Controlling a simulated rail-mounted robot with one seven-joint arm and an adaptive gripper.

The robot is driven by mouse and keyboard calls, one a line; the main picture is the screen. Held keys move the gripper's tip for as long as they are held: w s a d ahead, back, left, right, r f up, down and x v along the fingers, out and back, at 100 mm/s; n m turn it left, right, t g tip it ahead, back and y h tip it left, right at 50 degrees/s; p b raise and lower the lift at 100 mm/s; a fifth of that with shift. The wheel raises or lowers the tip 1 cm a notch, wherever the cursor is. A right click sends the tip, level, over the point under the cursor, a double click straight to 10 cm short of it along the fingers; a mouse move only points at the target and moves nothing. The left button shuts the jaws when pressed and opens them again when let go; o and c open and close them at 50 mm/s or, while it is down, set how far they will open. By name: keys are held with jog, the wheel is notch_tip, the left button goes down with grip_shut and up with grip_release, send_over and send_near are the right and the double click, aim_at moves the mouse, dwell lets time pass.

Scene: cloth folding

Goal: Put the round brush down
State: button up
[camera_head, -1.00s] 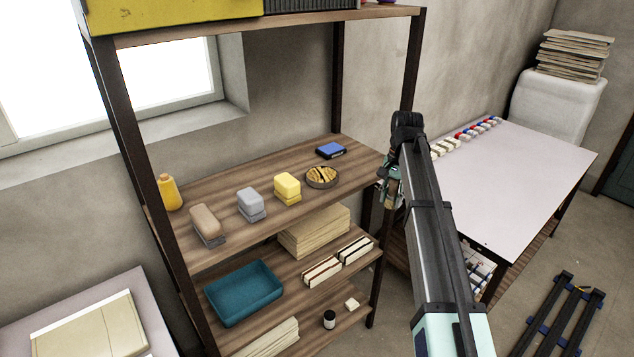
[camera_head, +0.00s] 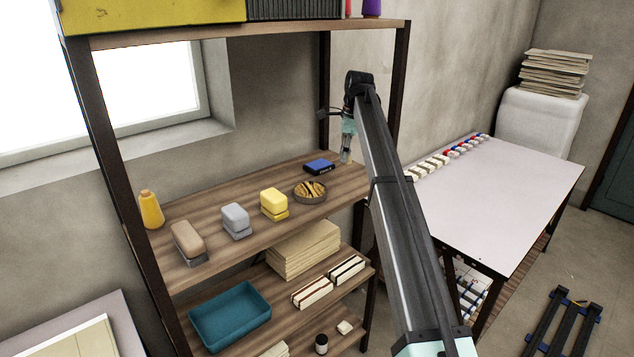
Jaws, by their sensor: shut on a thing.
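My gripper (camera_head: 346,152) hangs at the end of my arm, fingers down, over the right end of the middle wooden shelf (camera_head: 250,223). It is to the right of a blue box and a round dish. It is shut on a slim thing, which I take to be the round brush. The brush is mostly hidden by the fingers and too small to make out clearly. I cannot tell whether its lower end touches the shelf.
On the shelf stand a yellow bottle (camera_head: 151,209), several sponge-like blocks (camera_head: 236,221), the round dish (camera_head: 310,191) and the blue box (camera_head: 319,166). A dark rack post (camera_head: 399,75) stands close to my arm. A white-topped table (camera_head: 495,200) is at right.

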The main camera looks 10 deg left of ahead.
aim_at(342, 184)
jog(key=shift+f+p, duration=0.8)
jog(key=shift+f, duration=3.2)
jog(key=shift+f, duration=0.1)
jog(key=o, duration=1.2)
jog(key=shift+c, duration=0.2)
jog(key=r+b, duration=0.1)
jog(key=r, duration=0.3)
jog(key=d+r+b, duration=0.1)
jog(key=r, duration=0.3)
jog(key=d+r+b, duration=0.1)
jog(key=r, duration=0.3)
